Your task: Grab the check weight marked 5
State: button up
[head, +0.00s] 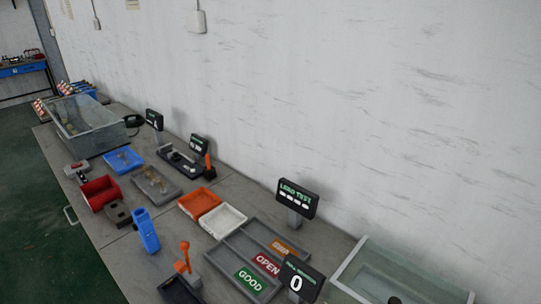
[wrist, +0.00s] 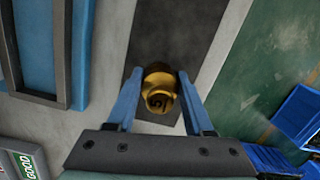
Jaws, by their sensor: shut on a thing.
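A brass check weight (wrist: 159,82) shows in the middle of the wrist view, with a dark mark on its near face that I cannot read surely. My gripper (wrist: 157,92) has its two blue fingers closed on either side of the weight, touching it. A dark grey strip or pad (wrist: 178,35) lies behind the weight. I cannot tell whether the weight rests on it or is held above it. Neither my gripper nor the weight can be made out in the head view.
The wrist view shows a blue, grey-edged panel (wrist: 70,50) at left, green floor (wrist: 262,75) and blue bins (wrist: 298,115) at right. In the head view, the bench holds a GOOD/OPEN sorting tray (head: 232,262), an orange tray (head: 198,202), a white tray (head: 222,220) and a glass-walled tank (head: 85,125).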

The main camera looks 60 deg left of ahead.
grip_shut()
jog(key=shift+r, duration=0.2)
